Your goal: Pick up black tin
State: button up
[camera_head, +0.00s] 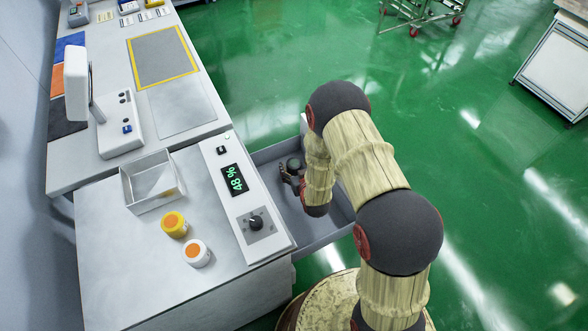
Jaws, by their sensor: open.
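A small dark round object with a greyish-green top (294,163), which looks like the black tin, is in the grey open bin (272,154) beside the workbench. My gripper (288,177) is low in the same bin, right at this object. The gripper is open. My arm hides part of the bin, and I cannot tell whether the fingers touch the object or stand around it.
The bench holds a white panel with a "48 %" display (234,180) and a knob, an open box (152,183), a yellow jar (174,224) and a white jar (196,252) with orange tops. The panel stands close to the bin.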

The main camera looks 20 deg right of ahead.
jog(key=shift+w+f, duration=0.35)
jog(key=shift+w, duration=0.3)
jog(key=shift+r, duration=0.1)
jog(key=shift+c, duration=0.6)
jog(key=c, duration=1.1)
jog(key=shift+c, duration=0.6)
